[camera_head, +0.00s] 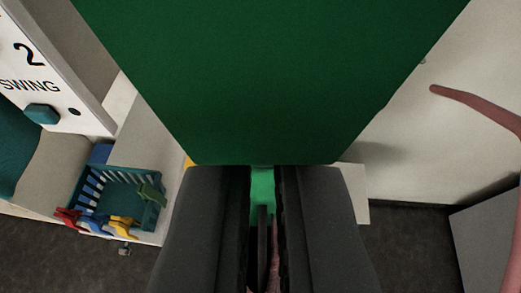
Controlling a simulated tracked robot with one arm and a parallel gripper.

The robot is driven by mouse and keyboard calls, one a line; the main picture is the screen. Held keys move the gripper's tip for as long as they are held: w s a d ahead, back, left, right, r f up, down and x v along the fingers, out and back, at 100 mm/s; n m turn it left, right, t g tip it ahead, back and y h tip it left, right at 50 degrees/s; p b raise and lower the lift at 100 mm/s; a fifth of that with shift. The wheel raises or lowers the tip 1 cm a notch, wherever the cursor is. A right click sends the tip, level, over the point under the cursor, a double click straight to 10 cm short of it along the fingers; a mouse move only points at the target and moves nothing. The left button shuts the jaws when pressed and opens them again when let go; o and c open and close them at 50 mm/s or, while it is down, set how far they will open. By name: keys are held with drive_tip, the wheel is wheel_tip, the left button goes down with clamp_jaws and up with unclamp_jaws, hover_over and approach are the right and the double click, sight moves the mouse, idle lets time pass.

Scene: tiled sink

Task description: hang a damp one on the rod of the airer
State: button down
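My gripper (263,180) is at the bottom middle, its two dark fingers pointing forward with a narrow gap between them. A large, smooth, dark green sheet or panel (265,80) fills the top middle, and its lower edge lies right at my fingertips. A brighter green patch shows in the gap, above a thin dark upright piece and a bit of pink. I cannot tell whether the fingers grip the green thing or it lies beyond them. A pink curved bar (475,103) is at the right; whether it belongs to the airer is unclear. No rod is clearly visible.
A teal basket (154,217) with red, blue, yellow and green pegs on its rim stands on a pale ledge at lower left. A white sign (50,80) reads "2 SWING". A pale wall, a dark floor and a grey block (485,245) are at right.

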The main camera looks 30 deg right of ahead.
drive_tip(key=shift+w+d+r+p, duration=0.1)
drive_tip(key=shift+w+d+p, duration=0.65)
drive_tip(key=shift+w, duration=0.2)
drive_tip(key=shift+w+d+p, duration=0.6)
drive_tip(key=shift+w+p, duration=0.2)
drive_tip(key=shift+w, duration=0.1)
drive_tip(key=shift+w+d+r+p, duration=0.1)
drive_tip(key=shift+w+d+p, duration=0.65)
drive_tip(key=shift+w, duration=0.2)
drive_tip(key=shift+f+b, duration=1.65)
drive_tip(key=shift+b, duration=0.05)
